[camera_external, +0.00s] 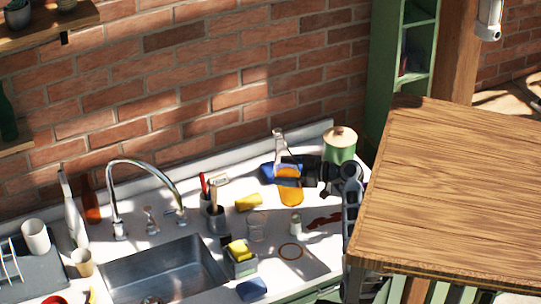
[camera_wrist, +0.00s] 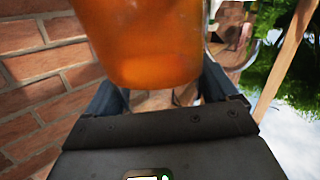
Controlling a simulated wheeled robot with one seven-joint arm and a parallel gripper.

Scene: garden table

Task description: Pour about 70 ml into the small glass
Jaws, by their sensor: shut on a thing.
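A clear carafe with orange liquid (camera_external: 290,190) is held above the right part of the counter. It looks about upright, with its narrow neck on top. My gripper (camera_external: 308,173) reaches in from the right and is shut on it. In the wrist view the orange carafe (camera_wrist: 145,45) fills the upper middle, between my fingers. A small clear glass (camera_external: 256,226) stands on the counter, below and to the left of the carafe. It looks empty, though it is too small to be sure. No stream of liquid shows between them.
A white shaker (camera_external: 296,224) and a ring-shaped mark or object (camera_external: 290,252) are right of the glass. A yellow sponge (camera_external: 249,202) and a utensil cup (camera_external: 215,218) stand to its left. A green lidded pot (camera_external: 340,145) is behind my gripper. The sink (camera_external: 165,272) lies left.

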